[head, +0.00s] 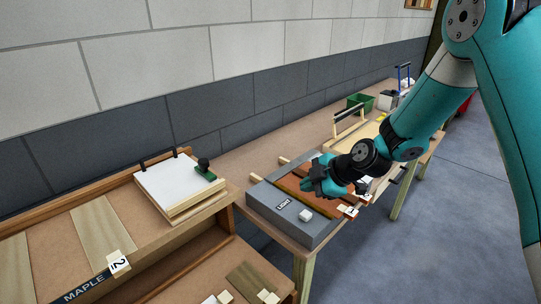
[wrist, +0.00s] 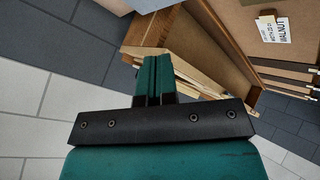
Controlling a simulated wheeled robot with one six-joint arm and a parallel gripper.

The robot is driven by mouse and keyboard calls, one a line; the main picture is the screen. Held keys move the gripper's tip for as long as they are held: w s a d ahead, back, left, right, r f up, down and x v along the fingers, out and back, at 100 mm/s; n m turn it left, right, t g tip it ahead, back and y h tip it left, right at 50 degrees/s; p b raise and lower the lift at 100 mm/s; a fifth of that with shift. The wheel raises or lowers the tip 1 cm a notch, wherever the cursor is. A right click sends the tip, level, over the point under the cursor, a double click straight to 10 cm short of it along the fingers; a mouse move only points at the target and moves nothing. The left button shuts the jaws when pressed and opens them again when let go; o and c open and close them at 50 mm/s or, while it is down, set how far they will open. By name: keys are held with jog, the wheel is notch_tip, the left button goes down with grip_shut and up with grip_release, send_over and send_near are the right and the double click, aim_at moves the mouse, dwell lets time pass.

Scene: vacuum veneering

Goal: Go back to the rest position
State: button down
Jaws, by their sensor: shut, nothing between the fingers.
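My gripper (head: 308,186) is at the end of my teal arm in the head view, above the grey box labelled LIGHT (head: 262,198) and its brown panel (head: 298,184). I cannot tell whether it touches the panel. In the wrist view my gripper (wrist: 154,76) shows its teal fingers together with nothing between them. Part of the brown panel is hidden behind my gripper and wrist.
A wooden shelf (head: 137,259) labelled MAPLE stands at the lower left. A stack of white-topped boards (head: 172,186) with a green-black tool (head: 205,168) lies on it. A green bin (head: 360,102) stands farther along the bench. Grey floor is open at the right.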

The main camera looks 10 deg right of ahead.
jog(key=s+a+r+m+g, duration=0.2)
jog(key=s+a+r+m, duration=0.1)
jog(key=s+r, duration=0.35)
jog(key=s+a+r+m+g, duration=0.25)
jog(key=s+r, duration=0.25)
jog(key=s, duration=0.3)
jog(key=s+r+m+h, duration=0.1)
jog(key=s+r+m, duration=0.1)
jog(key=s, duration=0.5)
jog(key=s+r+m+g+h+b, duration=0.1)
jog(key=s+m, duration=0.2)
jog(key=s, duration=0.4)
jog(key=shift+s+d+r, duration=0.2)
jog(key=shift+d+r, duration=0.15)
jog(key=shift+d, duration=0.05)
jog(key=shift+g, duration=0.25)
